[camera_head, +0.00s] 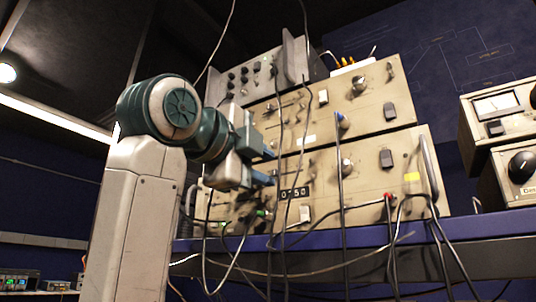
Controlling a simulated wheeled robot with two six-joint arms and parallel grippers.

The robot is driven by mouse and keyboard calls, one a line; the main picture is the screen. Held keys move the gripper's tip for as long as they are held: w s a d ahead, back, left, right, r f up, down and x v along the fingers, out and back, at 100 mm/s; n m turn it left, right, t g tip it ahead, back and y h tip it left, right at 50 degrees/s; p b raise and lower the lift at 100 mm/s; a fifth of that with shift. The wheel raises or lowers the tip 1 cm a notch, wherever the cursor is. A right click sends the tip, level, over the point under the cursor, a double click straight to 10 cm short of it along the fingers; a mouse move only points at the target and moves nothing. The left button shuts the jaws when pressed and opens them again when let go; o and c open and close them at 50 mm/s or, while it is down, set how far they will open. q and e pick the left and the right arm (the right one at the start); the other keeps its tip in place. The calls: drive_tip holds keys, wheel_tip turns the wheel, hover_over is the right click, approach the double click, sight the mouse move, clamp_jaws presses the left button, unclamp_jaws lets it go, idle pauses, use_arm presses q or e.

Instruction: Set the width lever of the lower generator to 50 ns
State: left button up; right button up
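The lower generator (370,195) is a beige panel in the lower half of the rack stack, above a blue shelf edge. It has knobs, switches, sockets and a small black readout (294,193) that looks like "0-50". The gripper and cables cover part of the panel there. I cannot make out the width lever or whether a fingertip touches it.
The upper generator (310,115) sits directly above, with a grey unit (262,78) on top. Several cables hang across the panels and over the blue shelf edge (480,225). Meter units (500,108) stand at the right. A metal handle (430,165) projects at the panel's right end.

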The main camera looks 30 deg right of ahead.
drive_tip(key=shift+x, duration=1.15)
drive_tip(key=shift+a+f, duration=0.1)
drive_tip(key=shift+s, duration=0.1)
drive_tip(key=shift+c, duration=0.2)
drive_tip(key=shift+a, duration=0.1)
clamp_jaws()
